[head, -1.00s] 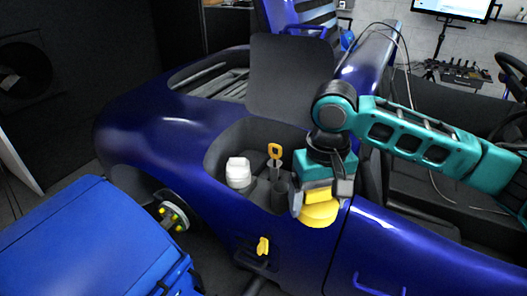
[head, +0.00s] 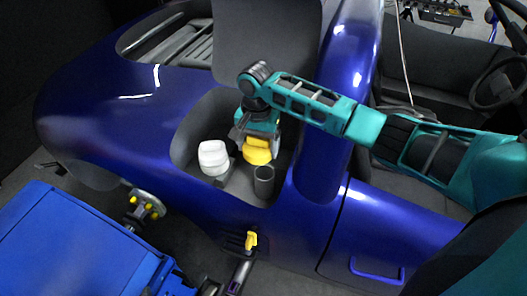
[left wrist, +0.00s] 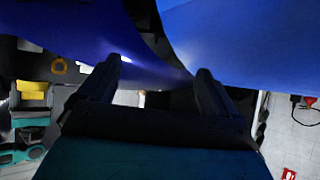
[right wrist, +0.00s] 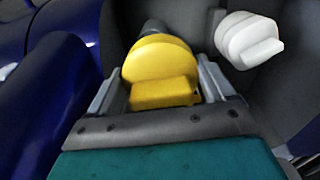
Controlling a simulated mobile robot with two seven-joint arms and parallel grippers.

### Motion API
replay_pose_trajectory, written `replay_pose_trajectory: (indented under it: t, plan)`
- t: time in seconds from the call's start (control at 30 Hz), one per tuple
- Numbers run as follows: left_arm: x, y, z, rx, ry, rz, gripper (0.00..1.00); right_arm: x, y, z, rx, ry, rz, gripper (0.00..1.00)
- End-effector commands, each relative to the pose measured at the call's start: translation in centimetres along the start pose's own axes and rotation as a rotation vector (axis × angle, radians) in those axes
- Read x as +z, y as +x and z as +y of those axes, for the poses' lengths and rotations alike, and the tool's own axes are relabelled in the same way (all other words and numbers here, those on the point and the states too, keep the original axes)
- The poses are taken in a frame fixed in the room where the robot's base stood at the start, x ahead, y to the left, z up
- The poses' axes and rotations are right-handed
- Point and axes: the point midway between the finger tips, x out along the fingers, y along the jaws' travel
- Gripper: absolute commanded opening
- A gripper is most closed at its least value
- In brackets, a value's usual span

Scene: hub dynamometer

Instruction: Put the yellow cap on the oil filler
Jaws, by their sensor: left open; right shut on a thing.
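The yellow cap (head: 257,152) is held in my right gripper (head: 255,140) over the engine recess of the blue vehicle. In the right wrist view the cap (right wrist: 158,72) sits between the two fingers. A dark open tube (head: 264,180), which looks like the oil filler, stands just below the cap in the head view; the cap appears apart from it. In the right wrist view a dark tube end (right wrist: 153,27) shows behind the cap. My left gripper (left wrist: 158,68) is open and empty, with its fingers near blue surfaces.
A white cap (head: 213,157) stands left of the tube in the recess. A yellow ring handle (left wrist: 59,66) shows in the left wrist view. A yellow lever (head: 251,240) is on the vehicle's side. A blue cabinet (head: 75,250) stands at lower left, near a wheel hub (head: 145,206).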

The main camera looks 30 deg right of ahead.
Motion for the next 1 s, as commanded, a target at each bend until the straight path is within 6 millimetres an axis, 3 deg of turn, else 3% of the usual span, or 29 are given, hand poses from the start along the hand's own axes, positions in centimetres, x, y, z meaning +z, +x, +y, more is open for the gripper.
replay_pose_trajectory:
  t: [0.1,0.2,0.67,1.0]
  plan:
    - [-0.2,-0.1,0.0,0.000,0.000,0.000,0.92,-0.4,2.7,0.9,0.000,0.099,-0.003,0.52]
    - [-0.2,-0.1,0.0,0.000,0.000,-0.001,0.92,-0.6,3.8,1.3,-0.002,0.137,0.000,0.52]
    - [1.2,0.8,0.0,0.000,0.000,0.000,0.92,-0.7,7.1,1.4,-0.002,0.151,0.002,0.52]
    - [3.9,2.7,0.1,0.000,0.000,0.000,0.92,-0.7,9.9,1.4,-0.004,0.150,0.003,0.52]
